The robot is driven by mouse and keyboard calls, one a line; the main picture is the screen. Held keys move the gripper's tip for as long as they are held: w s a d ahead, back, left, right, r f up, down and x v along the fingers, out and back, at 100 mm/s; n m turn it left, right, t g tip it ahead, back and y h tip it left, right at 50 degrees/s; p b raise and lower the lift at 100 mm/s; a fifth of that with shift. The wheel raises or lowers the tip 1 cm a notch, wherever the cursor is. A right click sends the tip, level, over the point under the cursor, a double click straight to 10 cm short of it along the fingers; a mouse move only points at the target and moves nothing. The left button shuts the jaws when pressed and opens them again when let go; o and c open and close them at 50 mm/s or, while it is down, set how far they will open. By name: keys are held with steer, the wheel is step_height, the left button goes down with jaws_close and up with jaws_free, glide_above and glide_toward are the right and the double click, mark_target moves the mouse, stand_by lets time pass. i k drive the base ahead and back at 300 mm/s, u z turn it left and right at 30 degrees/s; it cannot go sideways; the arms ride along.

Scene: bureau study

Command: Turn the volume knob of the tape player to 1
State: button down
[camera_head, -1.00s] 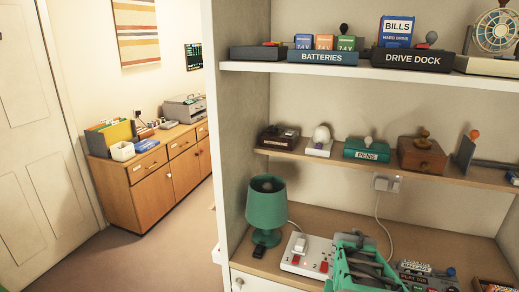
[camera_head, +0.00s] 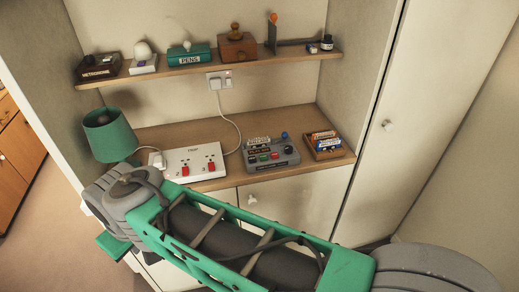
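What looks like the tape player (camera_head: 270,155) is a grey box on the desk-height shelf, right of the white socket strip. It has several small coloured buttons on top and a cassette-like label standing at its back. A blue round knob (camera_head: 284,136) sits at its back right. I cannot tell whether this is the volume knob, and no scale or setting is readable. My green and grey arm crosses the foreground below the shelf, apart from the player. My gripper's fingers do not show.
A white socket strip (camera_head: 190,162) with red switches and a green lamp (camera_head: 109,135) stand left of the player. A wooden tray of small boxes (camera_head: 323,145) is at its right. An upper shelf (camera_head: 210,66) holds a teal pens box (camera_head: 190,55) and other items. A tall cabinet (camera_head: 420,120) stands right.

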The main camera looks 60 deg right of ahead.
mark_target(288, 149)
steer(key=z, duration=2)
